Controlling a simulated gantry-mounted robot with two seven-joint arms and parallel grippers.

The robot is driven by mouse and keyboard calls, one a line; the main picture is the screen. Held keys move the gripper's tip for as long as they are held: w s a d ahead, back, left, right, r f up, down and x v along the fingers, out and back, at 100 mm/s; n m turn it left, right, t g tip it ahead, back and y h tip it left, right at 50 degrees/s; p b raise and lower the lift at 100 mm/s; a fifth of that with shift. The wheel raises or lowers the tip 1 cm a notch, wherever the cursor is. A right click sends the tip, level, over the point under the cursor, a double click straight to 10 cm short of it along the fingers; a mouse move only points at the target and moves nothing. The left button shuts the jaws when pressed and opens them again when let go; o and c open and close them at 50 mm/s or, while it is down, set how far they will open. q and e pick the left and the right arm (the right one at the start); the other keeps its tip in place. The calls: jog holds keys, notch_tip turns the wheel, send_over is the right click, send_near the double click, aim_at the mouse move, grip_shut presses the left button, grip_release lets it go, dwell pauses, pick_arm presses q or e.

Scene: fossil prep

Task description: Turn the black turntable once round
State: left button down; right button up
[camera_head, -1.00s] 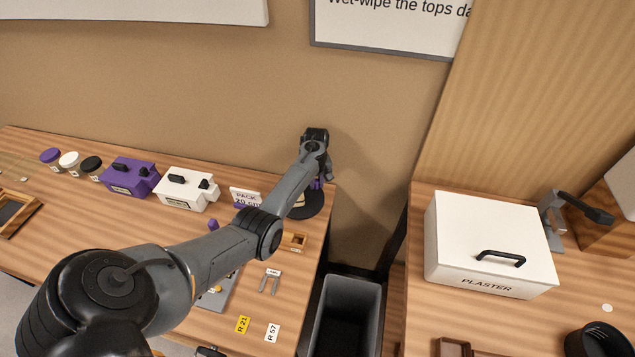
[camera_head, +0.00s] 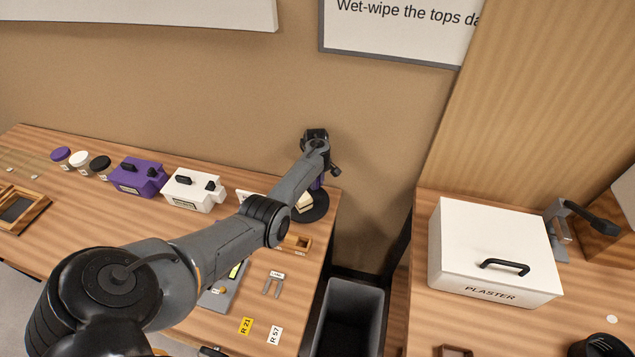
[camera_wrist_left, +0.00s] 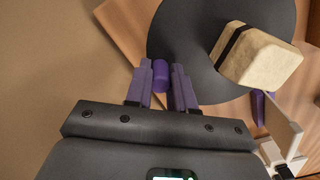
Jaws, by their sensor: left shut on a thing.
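The black turntable (camera_head: 317,210) is a round disc at the far right corner of the left bench. In the left wrist view the turntable (camera_wrist_left: 175,35) carries a cream block (camera_wrist_left: 258,58) with a dark band, off to the right. A short purple peg (camera_wrist_left: 160,77) stands near the disc's edge. My left gripper (camera_wrist_left: 163,68) has its purple fingers on either side of the peg and is shut on it. In the head view my left gripper (camera_head: 318,183) is over the disc, and my wrist and forearm hide part of it. My right gripper is not in view.
A white sign (camera_head: 245,197) and small wooden tray (camera_head: 298,244) are close to my left forearm. White (camera_head: 193,191) and purple (camera_head: 137,178) boxes stand farther left. A grey bin (camera_head: 347,318) fills the gap before the right bench, which holds a plaster box (camera_head: 490,250).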

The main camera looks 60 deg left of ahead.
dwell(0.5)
pick_arm(q)
jog(key=c, duration=1)
grip_release()
jog(key=shift+a, duration=0.1)
jog(key=shift+o, duration=0.2)
jog(key=shift+r, duration=0.15)
notch_tip(320, 180, up, 9)
jog(key=shift+r+p, duration=0.15)
jog(key=shift+p, duration=0.75)
jog(key=shift+r, duration=0.65)
jog(key=shift+c, duration=0.2)
